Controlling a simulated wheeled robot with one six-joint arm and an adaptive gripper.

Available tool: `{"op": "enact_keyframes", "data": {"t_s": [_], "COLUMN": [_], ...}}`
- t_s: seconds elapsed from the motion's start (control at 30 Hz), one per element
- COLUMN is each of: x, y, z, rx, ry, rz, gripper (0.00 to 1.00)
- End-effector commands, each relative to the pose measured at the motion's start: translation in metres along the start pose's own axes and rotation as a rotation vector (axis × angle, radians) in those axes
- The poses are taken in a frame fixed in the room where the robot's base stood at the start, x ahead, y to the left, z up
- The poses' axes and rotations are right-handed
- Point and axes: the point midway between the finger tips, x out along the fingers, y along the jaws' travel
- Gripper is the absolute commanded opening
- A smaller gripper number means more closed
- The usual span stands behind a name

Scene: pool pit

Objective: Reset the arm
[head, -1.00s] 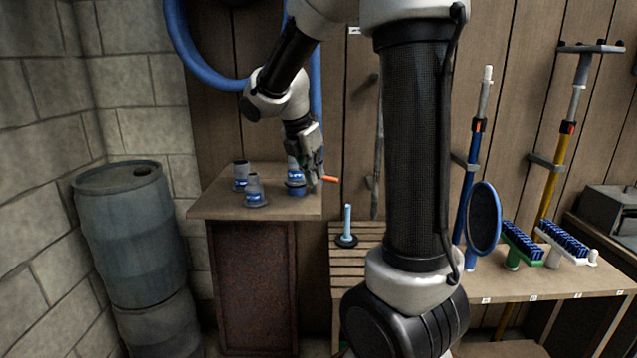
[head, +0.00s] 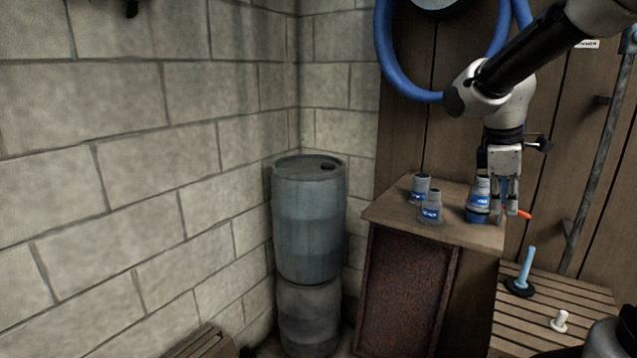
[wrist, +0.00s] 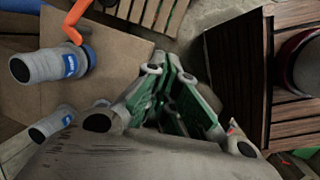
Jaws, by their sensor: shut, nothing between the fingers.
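My arm reaches in from the upper right of the head view and bends down over a wooden cabinet top (head: 458,225). My gripper (head: 507,208) points down at the cabinet's right end, shut and empty. In the wrist view the green-padded fingers (wrist: 176,75) show with nothing held between them. A grey-and-blue fitting (head: 478,205) with an orange handle (head: 522,214) stands close behind or beside the fingers. The wrist view shows this fitting (wrist: 55,64) to the left of the fingers, apart from them. Whether the gripper touches the handle is not clear in the head view.
Two smaller grey fittings (head: 431,208) (head: 420,188) stand on the cabinet's left part. A slatted bench (head: 540,315) at lower right holds a blue-handled plunger (head: 525,270) and a small white piece (head: 560,320). Stacked barrels (head: 308,220) fill the corner. A blue hose (head: 388,60) hangs behind.

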Motion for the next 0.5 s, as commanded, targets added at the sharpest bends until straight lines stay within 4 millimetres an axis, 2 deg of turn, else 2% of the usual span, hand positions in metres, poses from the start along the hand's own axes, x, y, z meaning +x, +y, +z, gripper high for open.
{"op": "enact_keyframes", "data": {"t_s": [0.1,0.23,0.3,0.4,0.5], "x": [-0.003,-0.007,-0.009,-0.012,-0.018], "y": [-0.050,-0.105,-0.128,-0.147,-0.155], "z": [0.018,0.038,0.047,0.057,0.064], "rx": [0.434,0.852,0.971,1.021,1.036], "ry": [0.091,0.205,0.263,0.332,0.380], "rz": [-0.042,-0.102,-0.122,-0.120,-0.097], "gripper": [0.00,0.00,0.00,0.00,0.00]}}
